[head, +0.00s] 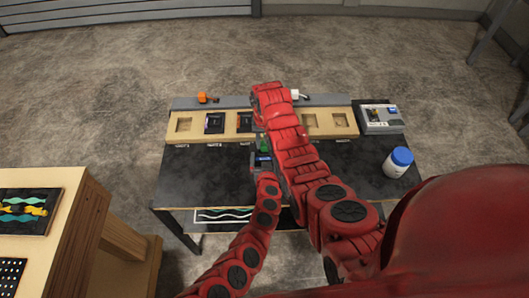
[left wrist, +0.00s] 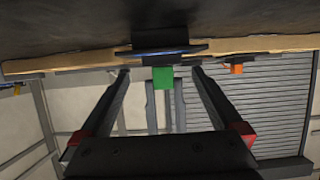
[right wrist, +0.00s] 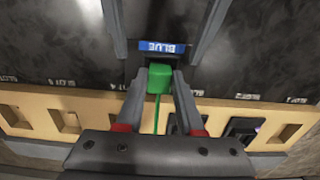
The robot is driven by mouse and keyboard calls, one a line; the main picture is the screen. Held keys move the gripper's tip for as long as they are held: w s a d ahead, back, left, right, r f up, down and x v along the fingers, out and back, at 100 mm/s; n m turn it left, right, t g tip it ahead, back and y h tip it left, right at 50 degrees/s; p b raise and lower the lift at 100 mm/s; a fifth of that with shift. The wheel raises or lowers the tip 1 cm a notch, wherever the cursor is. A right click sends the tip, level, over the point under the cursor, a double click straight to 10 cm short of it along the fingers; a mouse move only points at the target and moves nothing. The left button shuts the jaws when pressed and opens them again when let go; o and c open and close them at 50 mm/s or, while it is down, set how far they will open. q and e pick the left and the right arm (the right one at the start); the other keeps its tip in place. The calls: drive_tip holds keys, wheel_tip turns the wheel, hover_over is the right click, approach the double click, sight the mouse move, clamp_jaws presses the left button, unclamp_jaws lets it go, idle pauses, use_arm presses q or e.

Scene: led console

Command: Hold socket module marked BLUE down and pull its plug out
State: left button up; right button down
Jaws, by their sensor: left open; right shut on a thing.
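The socket module marked BLUE (right wrist: 163,47) lies on the black table top, its blue label showing in the right wrist view; it also shows in the head view (head: 263,159). My left gripper (right wrist: 163,35) is open, with its fingers on either side of the module. The green plug (right wrist: 160,78) is at the module's edge facing the wooden rack; it also shows in the left wrist view (left wrist: 162,77). My right gripper (right wrist: 160,84) is shut on the plug, and a green cord trails from it. I cannot tell how deep the plug sits in the socket.
The wooden rack (head: 285,127) has several recesses, some holding dark modules (head: 214,123). An orange plug (head: 203,97) lies on the grey ledge behind. A grey box (head: 380,119) and a blue-lidded bottle (head: 397,163) stand at the right. The table's left front is clear.

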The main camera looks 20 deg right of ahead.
sight(264, 152)
use_arm(q)
drive_tip(key=shift+w+f, duration=0.35)
drive_tip(key=shift+w, duration=0.1)
drive_tip(key=shift+w+d+f, duration=0.25)
drive_tip(key=shift+f, duration=0.1)
drive_tip(key=shift+w, duration=0.75)
clamp_jaws()
use_arm(e)
drive_tip(key=shift+r, duration=0.15)
use_arm(q)
drive_tip(key=shift+s+f, duration=0.1)
drive_tip(key=shift+f, duration=0.05)
use_arm(e)
drive_tip(key=shift+r, duration=2.9)
